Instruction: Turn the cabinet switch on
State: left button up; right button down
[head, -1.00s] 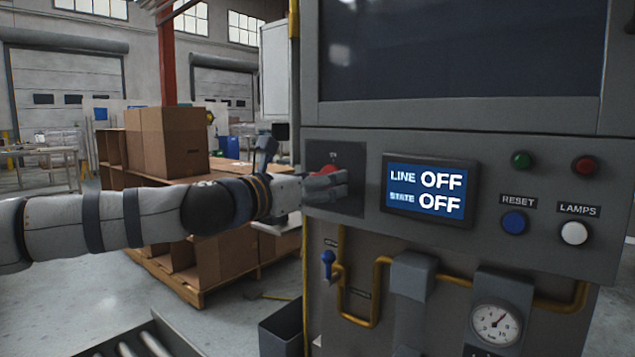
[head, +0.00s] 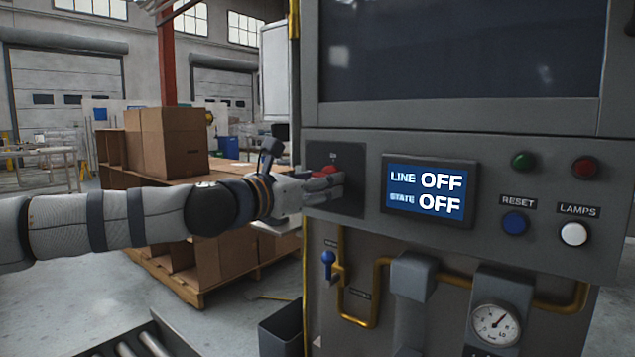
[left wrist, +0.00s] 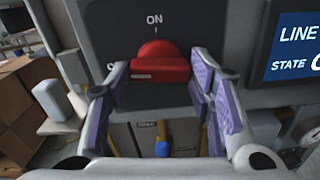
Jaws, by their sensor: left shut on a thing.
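The cabinet switch is a red rotary knob (head: 327,170) on a dark plate (head: 348,200) at the left of the cabinet's control panel. In the left wrist view the knob (left wrist: 158,64) has its bar lying level, with a white mark at its left end. "ON" is printed above it; a label at its left is mostly hidden by a finger. My left gripper (head: 332,186) is at the knob, its fingers shut on the knob's two sides. The display (head: 428,190) reads LINE OFF and STATE OFF. My right gripper is not in view.
Right of the display are green and red lamps, a blue RESET button (head: 515,223) and a white LAMPS button (head: 574,233). Below are yellow pipes, a blue-handled valve (head: 328,264) and a gauge (head: 497,323). Boxes on a pallet (head: 167,140) stand behind my left arm.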

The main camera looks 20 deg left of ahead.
pick_arm(q)
jog(key=shift+m+p, duration=0.8)
jog(key=shift+m, duration=7.4)
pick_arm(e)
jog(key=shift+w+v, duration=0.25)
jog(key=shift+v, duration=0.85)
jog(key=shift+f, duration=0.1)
pick_arm(q)
jog(key=o, duration=1.2)
jog(key=shift+c, duration=0.2)
jog(key=v, duration=1.2)
